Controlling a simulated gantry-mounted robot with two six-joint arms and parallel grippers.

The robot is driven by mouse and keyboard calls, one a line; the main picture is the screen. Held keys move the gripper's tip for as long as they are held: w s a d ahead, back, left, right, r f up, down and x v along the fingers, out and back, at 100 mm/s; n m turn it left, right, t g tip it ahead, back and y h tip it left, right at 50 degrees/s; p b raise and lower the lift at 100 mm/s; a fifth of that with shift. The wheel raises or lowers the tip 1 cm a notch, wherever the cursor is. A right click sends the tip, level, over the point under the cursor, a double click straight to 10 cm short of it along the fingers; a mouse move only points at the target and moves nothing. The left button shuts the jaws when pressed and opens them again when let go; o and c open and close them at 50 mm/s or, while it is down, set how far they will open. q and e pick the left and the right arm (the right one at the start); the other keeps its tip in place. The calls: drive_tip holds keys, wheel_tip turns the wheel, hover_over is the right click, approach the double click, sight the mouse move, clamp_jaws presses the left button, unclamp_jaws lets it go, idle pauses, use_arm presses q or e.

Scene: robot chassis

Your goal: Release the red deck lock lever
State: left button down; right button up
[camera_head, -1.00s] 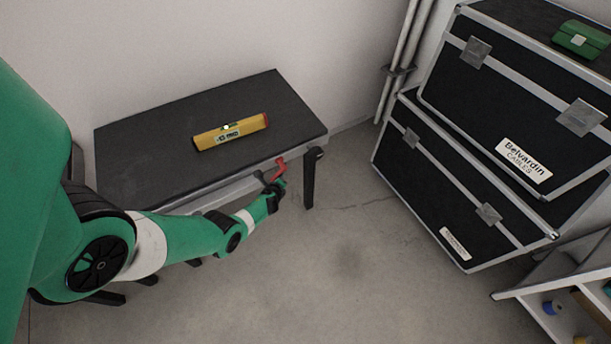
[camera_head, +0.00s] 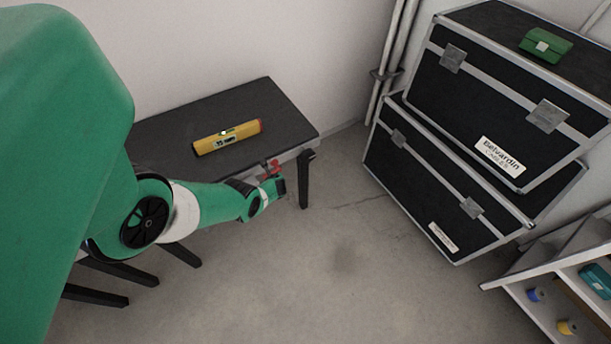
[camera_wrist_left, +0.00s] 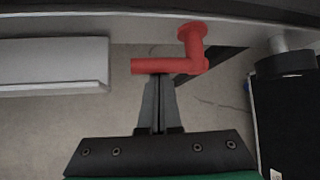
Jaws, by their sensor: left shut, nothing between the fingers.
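The red deck lock lever (camera_head: 270,167) is on the front edge of the dark deck table (camera_head: 285,113), near its right front leg. In the left wrist view the lever (camera_wrist_left: 170,66) has a round pivot at the top, a short bent arm, and a handle pointing left. My left gripper (camera_wrist_left: 158,84) is shut and empty, its fingertips at the handle's lower side; I cannot tell whether they touch. In the head view my left gripper (camera_head: 279,185) is just in front of and below the lever, partly hiding it. My right gripper is not in view.
A yellow spirit level (camera_head: 228,138) lies on the table. Black cases (camera_head: 470,180) are stacked at the right, with a green box (camera_head: 546,44) on top. A shelf (camera_head: 515,286) with small items stands at lower right. The floor between is clear.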

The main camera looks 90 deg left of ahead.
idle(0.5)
use_arm(q)
wheel_tip(320, 180, down, 5)
drive_tip(key=b, duration=0.5)
drive_tip(key=w+a+p+v, duration=0.1)
drive_tip(key=p+v, duration=0.9)
drive_tip(key=v, duration=0.1)
drive_tip(key=shift+w+r, duration=0.3)
drive_tip(key=shift+w, duration=0.1)
drive_tip(key=shift+d, duration=0.1)
